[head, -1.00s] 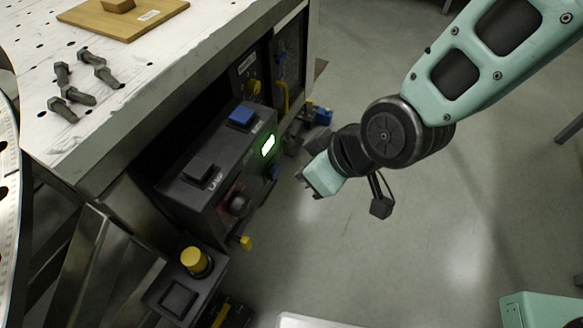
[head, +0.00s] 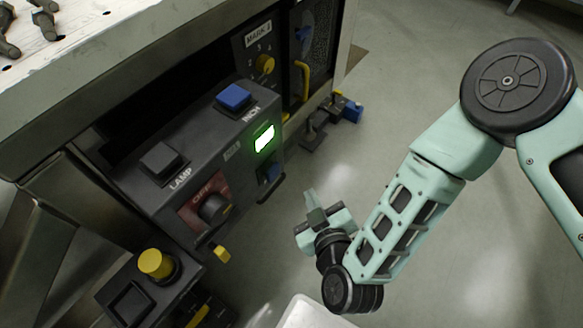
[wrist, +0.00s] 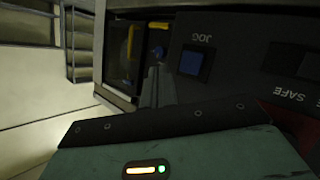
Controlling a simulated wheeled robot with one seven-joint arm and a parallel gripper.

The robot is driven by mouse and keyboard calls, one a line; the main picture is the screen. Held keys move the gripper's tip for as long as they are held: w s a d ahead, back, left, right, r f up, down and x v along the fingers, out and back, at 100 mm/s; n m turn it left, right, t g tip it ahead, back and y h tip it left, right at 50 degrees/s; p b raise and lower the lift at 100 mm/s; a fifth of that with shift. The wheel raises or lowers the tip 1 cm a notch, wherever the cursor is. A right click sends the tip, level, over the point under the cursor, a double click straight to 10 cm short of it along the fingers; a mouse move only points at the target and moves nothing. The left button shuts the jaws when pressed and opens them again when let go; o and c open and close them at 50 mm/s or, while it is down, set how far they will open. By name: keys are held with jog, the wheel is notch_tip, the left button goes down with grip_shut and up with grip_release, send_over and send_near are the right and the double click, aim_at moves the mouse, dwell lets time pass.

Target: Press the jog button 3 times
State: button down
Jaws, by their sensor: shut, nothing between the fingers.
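The jog button is a square blue button (wrist: 193,64) beside the word JOG on a dark control box, right of my fingertips in the wrist view. In the head view it seems to be the blue piece (head: 271,174) on the box's front face, seen at a steep angle. My gripper (head: 311,196) is shut and empty, in front of the box and apart from it. Its fingers also show in the wrist view (wrist: 157,80), pointing toward the panel. I cannot tell from these views how far the tips are from the button.
The box (head: 150,200) also carries another blue button (head: 234,97), a black LAMP button (head: 162,162), a lit green display (head: 264,138) and a rotary knob (head: 214,208). A yellow button (head: 156,263) stands lower left. Open floor (head: 400,90) lies right.

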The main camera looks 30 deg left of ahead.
aim_at(273, 172)
jog(key=shift+w+d+f+t, duration=0.2)
jog(key=shift+d+f+t, duration=0.4)
jog(key=shift+d+f, duration=0.2)
jog(key=a+b, duration=0.2)
jog(key=a, duration=0.7)
jog(key=shift+w+b, duration=0.35)
jog(key=shift+w, duration=0.1)
dwell(1.4)
jog(key=shift+a, duration=0.35)
